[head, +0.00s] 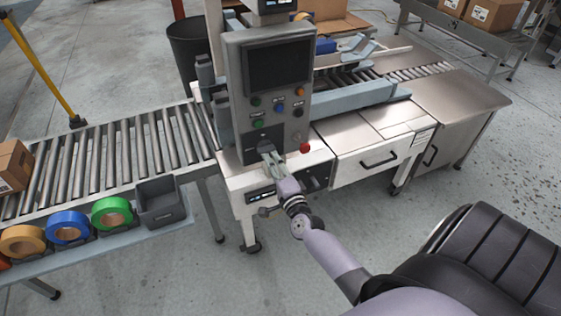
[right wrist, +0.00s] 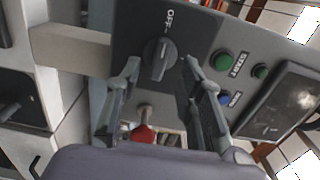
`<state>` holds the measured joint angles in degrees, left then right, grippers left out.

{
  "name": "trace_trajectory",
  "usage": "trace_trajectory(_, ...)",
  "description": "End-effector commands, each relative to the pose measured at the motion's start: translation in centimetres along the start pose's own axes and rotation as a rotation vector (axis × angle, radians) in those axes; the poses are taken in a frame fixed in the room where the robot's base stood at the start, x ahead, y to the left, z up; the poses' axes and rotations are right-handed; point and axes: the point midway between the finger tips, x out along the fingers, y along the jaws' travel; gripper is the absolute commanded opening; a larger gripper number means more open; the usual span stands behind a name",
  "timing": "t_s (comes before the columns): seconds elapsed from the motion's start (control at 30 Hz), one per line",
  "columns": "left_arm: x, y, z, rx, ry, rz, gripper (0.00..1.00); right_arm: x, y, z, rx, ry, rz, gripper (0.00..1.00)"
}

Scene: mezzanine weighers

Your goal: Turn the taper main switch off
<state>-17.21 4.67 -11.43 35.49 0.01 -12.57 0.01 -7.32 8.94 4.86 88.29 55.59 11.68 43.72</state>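The taper's main switch (right wrist: 160,58) is a dark rotary knob on a black plate. In the right wrist view the word OFF is printed above it, and its raised grip runs roughly up and down with a slight tilt. My right gripper (right wrist: 160,66) is open, with one fingertip on each side of the knob and small gaps visible. In the head view my right gripper (head: 267,150) is at the lower part of the grey control panel (head: 237,112) and hides most of the knob. My left gripper is not in view.
START (right wrist: 222,61) and blue (right wrist: 225,98) buttons sit beside the switch. A red button (head: 305,148) is close to the gripper; it also shows between the fingers in the wrist view (right wrist: 143,133).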

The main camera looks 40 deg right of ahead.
Motion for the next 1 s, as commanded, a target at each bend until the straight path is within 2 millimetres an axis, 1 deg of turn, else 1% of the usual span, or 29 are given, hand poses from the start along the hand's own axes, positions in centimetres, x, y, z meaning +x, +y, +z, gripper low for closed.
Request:
trace_trajectory(0.03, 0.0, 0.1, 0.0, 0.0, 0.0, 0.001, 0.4, -1.4, 0.1, 0.0, 0.0, 0.0, 0.003, 0.35)
trace_trajectory(0.2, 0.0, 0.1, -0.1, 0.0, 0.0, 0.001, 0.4, -4.7, 0.1, 0.0, 0.0, 0.0, 0.002, 0.35)
trace_trajectory(0.3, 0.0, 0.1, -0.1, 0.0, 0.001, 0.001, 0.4, -6.2, 0.1, 0.0, -0.002, 0.0, 0.002, 0.35)
trace_trajectory(0.4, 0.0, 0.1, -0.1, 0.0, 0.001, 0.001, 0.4, -7.0, 0.1, 0.0, -0.001, -0.001, 0.001, 0.35)
trace_trajectory(0.57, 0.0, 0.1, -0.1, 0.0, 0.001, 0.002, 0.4, -7.5, 0.0, 0.0, -0.001, 0.0, 0.0, 0.35)
trace_trajectory(1.0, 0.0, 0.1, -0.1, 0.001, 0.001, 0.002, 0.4, -7.4, 0.0, 0.0, -0.001, 0.0, 0.0, 0.35)
